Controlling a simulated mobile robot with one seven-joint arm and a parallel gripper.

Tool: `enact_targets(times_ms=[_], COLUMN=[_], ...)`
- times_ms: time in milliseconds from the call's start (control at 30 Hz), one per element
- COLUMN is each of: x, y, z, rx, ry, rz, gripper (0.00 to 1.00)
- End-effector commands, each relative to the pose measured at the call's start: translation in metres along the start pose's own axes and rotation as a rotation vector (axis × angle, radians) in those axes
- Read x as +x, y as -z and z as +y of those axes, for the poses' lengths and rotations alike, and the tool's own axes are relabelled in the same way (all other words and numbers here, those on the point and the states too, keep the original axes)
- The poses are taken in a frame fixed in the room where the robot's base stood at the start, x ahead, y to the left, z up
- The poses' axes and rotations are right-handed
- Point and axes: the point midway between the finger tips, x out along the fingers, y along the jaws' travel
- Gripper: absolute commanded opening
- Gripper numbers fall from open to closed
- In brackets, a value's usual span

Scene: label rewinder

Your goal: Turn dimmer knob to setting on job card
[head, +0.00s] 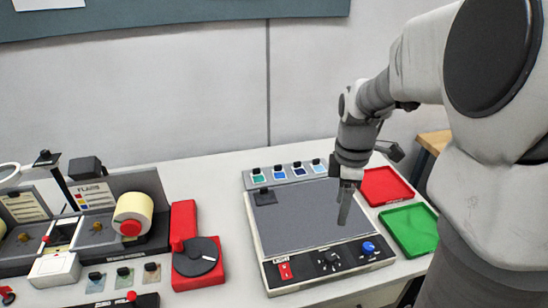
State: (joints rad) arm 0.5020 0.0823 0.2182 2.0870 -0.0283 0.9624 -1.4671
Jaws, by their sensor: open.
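A light box (308,221) with a grey top stands on the table in the head view. Its front panel bears a black control (331,258) in the middle and a blue knob (369,247) at the right. I cannot tell for sure which is the dimmer, and the settings are too small to read. My gripper (343,219) points down over the right part of the grey top, behind the front panel and apart from both controls. It is open and empty, its fingers seen nearly edge-on. A card headed FLAGS (95,195) stands at the left; I cannot tell whether it is the job card.
A red switch (285,270) is on the panel's left. A red tray (384,186) and a green tray (410,229) lie right of the box. A red device with a black disc (197,257) and a label roll (139,213) stand left. Several coloured tiles line the box's back.

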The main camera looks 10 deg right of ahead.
Motion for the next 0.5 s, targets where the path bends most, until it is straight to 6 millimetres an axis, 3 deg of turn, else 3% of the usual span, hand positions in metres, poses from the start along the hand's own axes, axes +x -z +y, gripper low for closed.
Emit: enact_targets(times_ms=[233,500], x=[0.024,0.083], y=[0.0,0.0], z=[-0.003,-0.004], rx=[0.008,0.007], ry=[0.019,0.02], rz=[0.005,0.005], gripper=[0.67,0.67])
